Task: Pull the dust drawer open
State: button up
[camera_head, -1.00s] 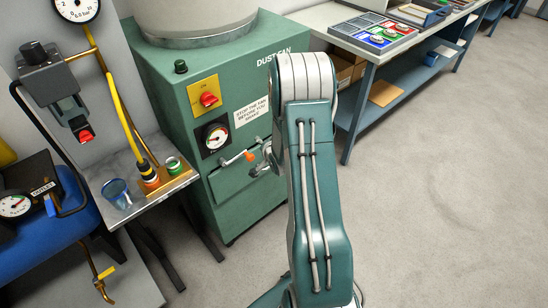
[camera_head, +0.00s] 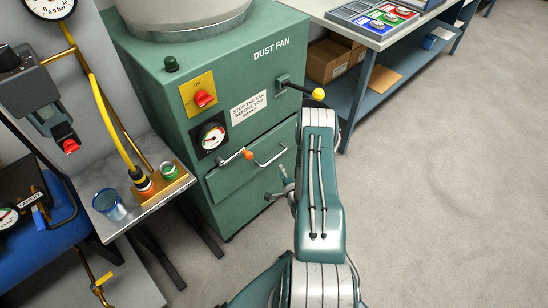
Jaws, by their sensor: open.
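The green dust drawer (camera_head: 236,184) is in the front of the dust fan cabinet, and its front looks flush with the cabinet. Its metal bar handle (camera_head: 271,160) shows at the drawer's upper edge, on the right. A lever with an orange knob (camera_head: 247,154) sits just left of the handle. My gripper (camera_head: 276,184) is below and slightly right of the handle, open and apart from it, with nothing between its fingers. My arm hides part of the gripper's right side.
A side table (camera_head: 125,213) with a blue cup (camera_head: 108,204) stands close on the left. The floor at right is clear.

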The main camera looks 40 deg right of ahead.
aim_at(275, 157)
jog(key=x, duration=0.9)
jog(key=shift+d, duration=0.15)
grip_shut()
